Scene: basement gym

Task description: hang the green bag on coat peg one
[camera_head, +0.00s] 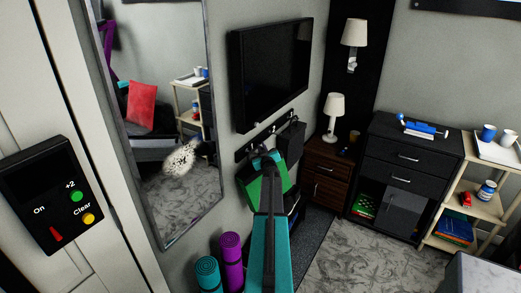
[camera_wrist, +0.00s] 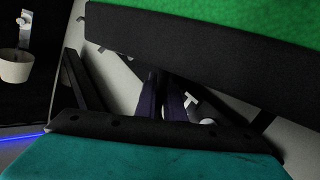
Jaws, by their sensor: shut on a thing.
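The green bag (camera_head: 256,190) is at my gripper (camera_head: 268,160), beside the wall below the television. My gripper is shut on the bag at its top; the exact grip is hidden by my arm. In the wrist view the bag's green cloth (camera_wrist: 240,18) fills the top edge. A dark peg rail (camera_head: 243,153) runs along the wall just behind and above the bag. A dark bag (camera_head: 291,141) hangs at its right end. I cannot tell which peg is peg one, or whether the green bag touches a peg.
A television (camera_head: 270,70) is above the rail. A tall mirror (camera_head: 165,110) stands left. Purple (camera_head: 231,262) and teal (camera_head: 207,274) rolled mats stand below. A brown cabinet (camera_head: 328,170) with a lamp (camera_head: 334,110) is right of the rail. Carpet lies open at lower right.

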